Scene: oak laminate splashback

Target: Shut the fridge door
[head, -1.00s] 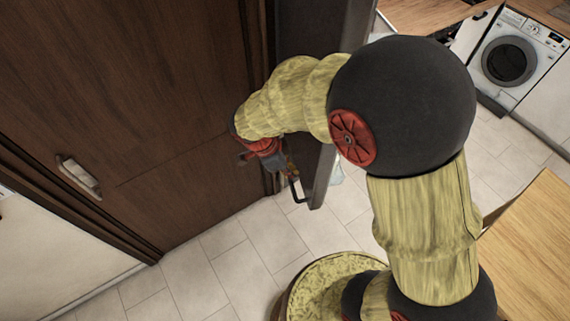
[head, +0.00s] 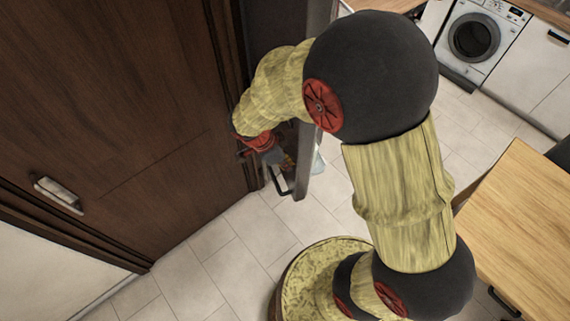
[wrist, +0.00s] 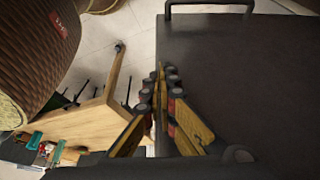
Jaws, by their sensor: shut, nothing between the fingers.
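The fridge door (head: 303,170) stands open in the head view, seen nearly edge-on and partly hidden behind my arm. Its dark bar handle (head: 281,188) is near the door's lower visible end. In the wrist view the door (wrist: 245,85) is a broad dark grey panel on the right, with the handle (wrist: 210,4) at the top. My gripper (head: 287,160) is beside the door, on its left in the head view. Its fingers (wrist: 160,75) are closed together and empty, by the panel's left edge. I cannot tell whether they touch it. The fridge body is not clearly visible.
A dark brown wooden door (head: 110,110) fills the left. A washing machine (head: 477,38) stands at the back right. A wooden-topped unit (head: 520,215) is at the right. Pale floor tiles (head: 215,265) are clear in front of the brown door.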

